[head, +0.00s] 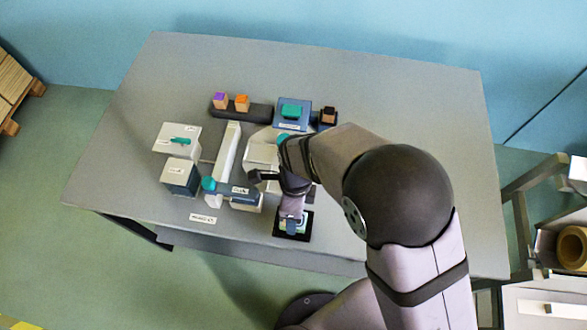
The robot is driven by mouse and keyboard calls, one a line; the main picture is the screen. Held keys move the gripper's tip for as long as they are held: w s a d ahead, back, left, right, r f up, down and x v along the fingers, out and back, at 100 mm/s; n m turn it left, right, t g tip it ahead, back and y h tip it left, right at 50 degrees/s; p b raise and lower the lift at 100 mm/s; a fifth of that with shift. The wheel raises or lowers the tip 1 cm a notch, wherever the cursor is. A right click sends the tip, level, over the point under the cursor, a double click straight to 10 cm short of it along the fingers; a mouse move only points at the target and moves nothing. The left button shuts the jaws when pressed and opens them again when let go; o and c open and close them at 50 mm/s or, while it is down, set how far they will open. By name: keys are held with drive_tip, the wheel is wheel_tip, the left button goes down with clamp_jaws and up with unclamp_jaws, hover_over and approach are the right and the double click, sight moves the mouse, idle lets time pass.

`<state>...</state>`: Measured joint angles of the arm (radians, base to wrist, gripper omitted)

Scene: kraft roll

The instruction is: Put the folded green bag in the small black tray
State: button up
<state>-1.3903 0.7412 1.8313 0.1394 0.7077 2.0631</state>
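A small black tray (306,233) lies near the front edge of the grey table. A pale green, flat piece (301,222) shows inside its rim and looks like the folded green bag, though it is small and partly covered. My gripper (291,222) points down over the tray, right at this piece. The fingers are too small and too covered to tell whether they are open or shut, or whether they touch the bag.
White boxes (172,132) with teal parts stand left of my arm. A long pale bar (227,150) lies beside them. Behind are a dark rack (255,113) with small blocks and a blue box (293,126). The table's right side is clear.

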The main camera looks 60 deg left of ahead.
drive_tip(key=shift+f+b, duration=0.3)
drive_tip(key=shift+f, duration=0.3)
idle(0.8)
drive_tip(key=o, duration=1.2)
drive_tip(key=shift+a+r, duration=0.1)
drive_tip(key=shift+w+a+r, duration=0.15)
drive_tip(key=shift+a+r, duration=0.1)
drive_tip(key=shift+r, duration=0.25)
wheel_tip(320, 180, up, 5)
drive_tip(key=shift+r+b, duration=0.1)
drive_tip(key=shift+b, duration=0.7)
drive_tip(key=shift+d+r, duration=0.1)
drive_tip(key=shift+r, duration=0.35)
drive_tip(key=shift+w, duration=0.15)
